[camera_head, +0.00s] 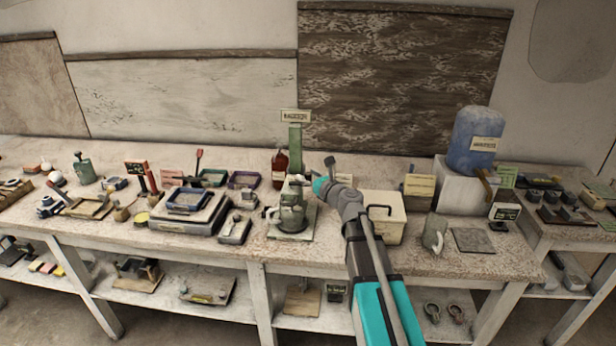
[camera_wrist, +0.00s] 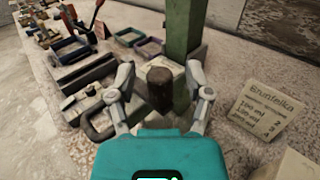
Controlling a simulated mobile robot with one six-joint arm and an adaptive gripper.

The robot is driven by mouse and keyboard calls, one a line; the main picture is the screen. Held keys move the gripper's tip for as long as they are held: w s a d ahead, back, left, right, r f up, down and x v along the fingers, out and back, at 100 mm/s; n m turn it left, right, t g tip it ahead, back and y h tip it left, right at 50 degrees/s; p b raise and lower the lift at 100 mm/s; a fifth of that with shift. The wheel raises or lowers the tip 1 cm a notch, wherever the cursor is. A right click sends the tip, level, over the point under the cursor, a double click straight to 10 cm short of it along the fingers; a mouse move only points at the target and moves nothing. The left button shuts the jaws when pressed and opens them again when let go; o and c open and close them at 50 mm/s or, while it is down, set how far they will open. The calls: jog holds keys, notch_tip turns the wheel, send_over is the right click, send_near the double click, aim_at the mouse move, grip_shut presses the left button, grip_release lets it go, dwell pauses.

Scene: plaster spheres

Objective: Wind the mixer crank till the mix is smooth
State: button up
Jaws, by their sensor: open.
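The mixer has a green column (camera_head: 295,145) with a sign on top and a grey-green pot (camera_head: 292,217) at its foot. The column also rises behind my gripper in the wrist view (camera_wrist: 184,35). A dark brown upright knob (camera_wrist: 160,88), apparently the crank's handle, stands in front of it. My gripper (camera_wrist: 160,70) is open, with one finger on each side of the knob; small gaps seem to show. In the head view my gripper (camera_head: 306,182) is at the mixer's upper part and partly covers it. The mix inside the pot cannot be seen.
A red-brown bottle (camera_head: 280,167) stands left of the column. A cream box (camera_head: 383,215) with a dark handle is close on the right. A scale-like tray stack (camera_head: 182,215) lies left. A card (camera_wrist: 264,108) stands right of my gripper. A blue jug (camera_head: 474,140) stands farther right.

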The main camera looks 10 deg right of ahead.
aim_at(299, 167)
grip_shut()
jog(key=shift+w+n+y, duration=0.2)
jog(key=shift+n+y, duration=0.1)
jog(key=shift+y, duration=0.1)
jog(key=w+n+g+y, duration=0.1)
jog(key=n+g+y, duration=0.2)
jog(key=n+g, duration=0.1)
jog(key=w+a+n+g+y, duration=0.1)
jog(key=w+n+g+y, duration=0.1)
jog(key=g, duration=0.4)
jog(key=w+n+g+y, duration=0.2)
jog(key=n+g+y, duration=0.2)
jog(key=n+g, duration=0.2)
jog(key=shift+w+a, duration=0.15)
jog(key=shift+w, duration=0.1)
jog(key=shift+a+n+g, duration=0.25)
jog(key=shift+n+g, duration=0.35)
jog(key=shift+g, duration=0.3)
